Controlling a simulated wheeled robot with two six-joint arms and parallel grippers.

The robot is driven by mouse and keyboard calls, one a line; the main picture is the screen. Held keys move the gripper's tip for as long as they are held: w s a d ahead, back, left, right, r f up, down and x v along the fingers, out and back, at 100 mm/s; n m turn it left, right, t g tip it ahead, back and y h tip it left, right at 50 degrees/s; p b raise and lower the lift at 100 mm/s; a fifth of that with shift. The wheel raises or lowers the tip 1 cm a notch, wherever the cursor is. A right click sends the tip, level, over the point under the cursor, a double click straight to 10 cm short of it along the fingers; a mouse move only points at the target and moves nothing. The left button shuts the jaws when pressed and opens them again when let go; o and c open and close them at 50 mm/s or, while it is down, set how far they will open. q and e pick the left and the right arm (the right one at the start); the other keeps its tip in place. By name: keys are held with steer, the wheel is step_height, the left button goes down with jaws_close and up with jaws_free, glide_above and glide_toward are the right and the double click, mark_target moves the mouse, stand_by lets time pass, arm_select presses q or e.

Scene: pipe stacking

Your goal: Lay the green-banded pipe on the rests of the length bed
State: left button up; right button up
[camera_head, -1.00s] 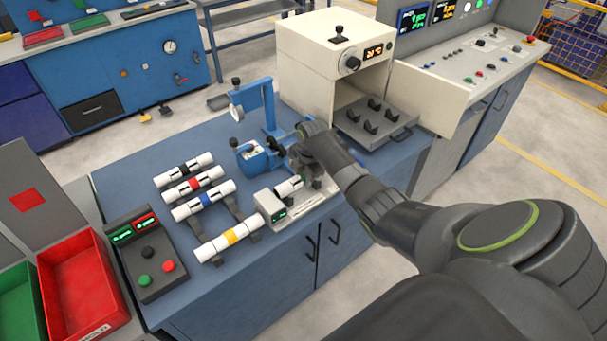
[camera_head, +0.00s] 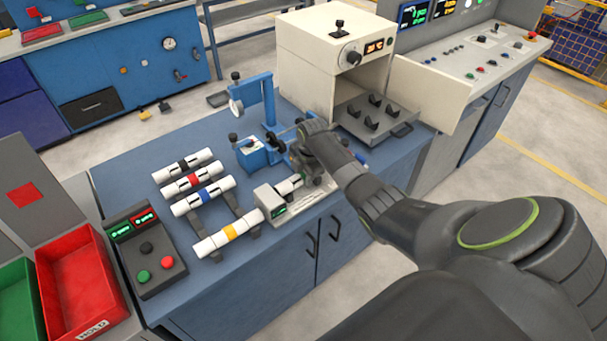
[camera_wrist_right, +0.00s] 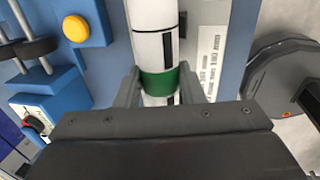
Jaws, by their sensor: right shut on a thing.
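The green-banded pipe is white with black marks; its green band (camera_wrist_right: 158,82) sits between the fingers of my right gripper (camera_wrist_right: 160,88) in the right wrist view. The gripper is shut on it. In the head view the pipe's white end (camera_head: 288,185) shows just left of my right gripper (camera_head: 305,172), low over the length bed (camera_head: 308,208). The bed is a light grey base with a display block at its left end. My gripper hides its rests and much of the pipe, so I cannot tell whether they touch. My left gripper is not in view.
Several banded pipes, including a yellow-banded one (camera_head: 229,233), lie on a rack to the left. A blue gauge stand (camera_head: 268,110) is close behind the bed. An open cream oven (camera_head: 330,60) stands behind right. A button box (camera_head: 146,250) is at front left.

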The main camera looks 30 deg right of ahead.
steer(key=shift+f, duration=0.4)
steer(key=o, duration=1.1)
steer(key=s+r+b, duration=0.2)
steer(key=s+r, duration=0.1)
steer(key=r, duration=1.4)
steer(key=shift+s, duration=0.2)
steer(key=shift+d, duration=0.1)
